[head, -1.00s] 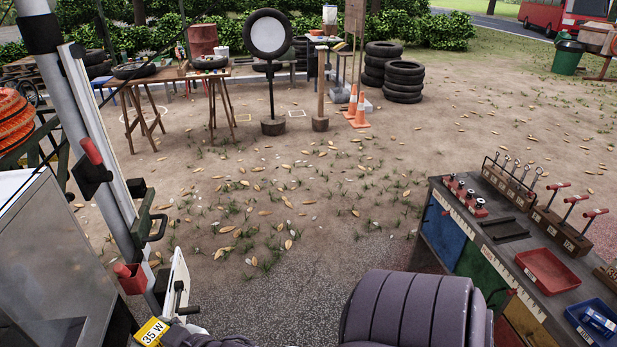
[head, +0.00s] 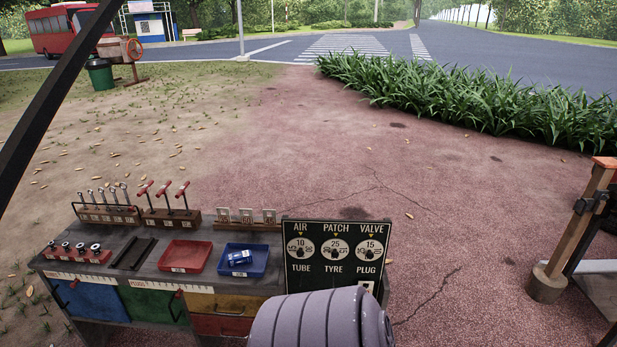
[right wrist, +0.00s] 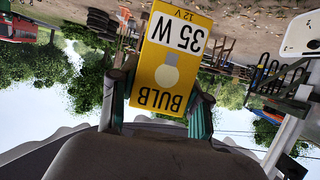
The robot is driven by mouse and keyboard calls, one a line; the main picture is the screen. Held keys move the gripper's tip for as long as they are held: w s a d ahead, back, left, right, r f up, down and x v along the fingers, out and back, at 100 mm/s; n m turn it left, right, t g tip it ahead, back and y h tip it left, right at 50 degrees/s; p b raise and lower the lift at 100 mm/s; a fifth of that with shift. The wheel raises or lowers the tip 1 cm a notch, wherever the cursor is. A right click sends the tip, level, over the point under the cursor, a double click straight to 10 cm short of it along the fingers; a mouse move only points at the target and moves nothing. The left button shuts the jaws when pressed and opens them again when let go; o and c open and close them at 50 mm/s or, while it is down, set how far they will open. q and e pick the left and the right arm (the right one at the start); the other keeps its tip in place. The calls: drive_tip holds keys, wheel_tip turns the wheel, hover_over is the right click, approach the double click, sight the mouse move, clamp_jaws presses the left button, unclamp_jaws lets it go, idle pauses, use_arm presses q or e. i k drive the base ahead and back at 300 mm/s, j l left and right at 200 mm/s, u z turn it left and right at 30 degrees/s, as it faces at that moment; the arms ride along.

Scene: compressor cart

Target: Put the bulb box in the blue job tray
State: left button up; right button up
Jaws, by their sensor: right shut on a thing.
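The bulb box (right wrist: 170,62) is yellow and white, marked "BULB 35 W 12 V", and appears upside down in the right wrist view. My right gripper (right wrist: 161,92) is shut on it, one finger at each side. The blue job tray (head: 261,264) lies on the bench top in the head view, between a red tray and a black dial board. A small blue and white item (head: 240,257) lies in it. The box and my right gripper are outside the head view. My left gripper is in neither current view.
The red tray (head: 186,256) is left of the blue one. Several small white cards (head: 246,216) stand behind the blue tray. The dial board (head: 335,256) rises close to its right. Red-handled tools (head: 172,200) stand in a wooden block behind the red tray.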

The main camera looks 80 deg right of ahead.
sight(252, 273)
drive_tip(key=i+z, duration=0.1)
drive_tip(key=z, duration=0.35)
drive_tip(key=i+z, duration=0.15)
drive_tip(key=z, duration=0.3)
drive_tip(key=i+z, duration=0.1)
drive_tip(key=z, duration=0.35)
drive_tip(key=i+z, duration=0.15)
drive_tip(key=z, duration=0.35)
drive_tip(key=j+z, duration=0.2)
drive_tip(key=z, duration=0.25)
drive_tip(key=i+j+z, duration=0.3)
drive_tip(key=j+z, duration=0.3)
drive_tip(key=j, duration=0.2)
drive_tip(key=i+j+z, duration=0.1)
drive_tip(key=j+z, duration=0.2)
drive_tip(key=j, duration=0.15)
drive_tip(key=j+z, duration=0.3)
drive_tip(key=j, duration=0.7)
drive_tip(key=i+j, duration=0.1)
drive_tip(key=j, duration=0.5)
